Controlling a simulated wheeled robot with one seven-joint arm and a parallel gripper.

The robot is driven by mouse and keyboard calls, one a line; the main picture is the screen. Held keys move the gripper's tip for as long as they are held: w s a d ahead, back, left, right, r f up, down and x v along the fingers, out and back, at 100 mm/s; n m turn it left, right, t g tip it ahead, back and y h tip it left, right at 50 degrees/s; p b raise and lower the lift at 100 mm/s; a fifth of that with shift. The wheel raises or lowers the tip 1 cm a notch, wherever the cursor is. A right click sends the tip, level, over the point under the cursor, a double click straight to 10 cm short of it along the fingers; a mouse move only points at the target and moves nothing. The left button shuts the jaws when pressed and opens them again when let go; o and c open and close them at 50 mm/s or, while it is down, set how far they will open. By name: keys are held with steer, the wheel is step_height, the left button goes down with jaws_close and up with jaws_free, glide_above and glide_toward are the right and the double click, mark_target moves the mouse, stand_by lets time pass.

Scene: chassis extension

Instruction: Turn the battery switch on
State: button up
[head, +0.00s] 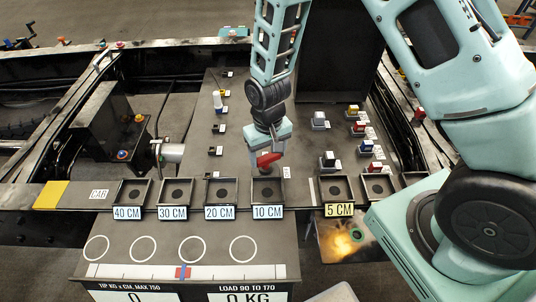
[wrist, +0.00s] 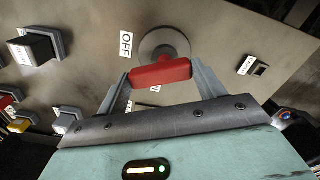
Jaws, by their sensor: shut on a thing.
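The battery switch's red handle (wrist: 160,72) sits in front of a round grey base (wrist: 164,43) on the panel. My gripper (wrist: 161,70) has one finger at each end of the handle and is shut on it. An OFF label (wrist: 126,44) is left of the base. The handle lies nearly level in the wrist view, its right end slightly higher. A small label below it is mostly hidden. In the head view the red handle (head: 268,159) shows under my gripper (head: 266,150), above the 10 CM tray.
Black-capped square switch (wrist: 36,48) and other coloured buttons are at the left of the wrist view. A small labelled socket (wrist: 259,69) is at the right. In the head view, a row of trays (head: 268,190) runs along the panel's front edge.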

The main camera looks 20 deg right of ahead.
steer(key=n, duration=0.6)
steer(key=shift+w+b, duration=0.2)
steer(key=shift+b, duration=0.15)
steer(key=n, duration=0.6)
steer(key=shift+w+a+n, duration=0.15)
steer(key=shift+a+n, duration=0.1)
steer(key=shift+n, duration=0.05)
steer(key=o, duration=1)
step_height(320, 180, up, 18)
steer(key=shift+f+b, duration=0.25)
steer(key=shift+b, duration=0.15)
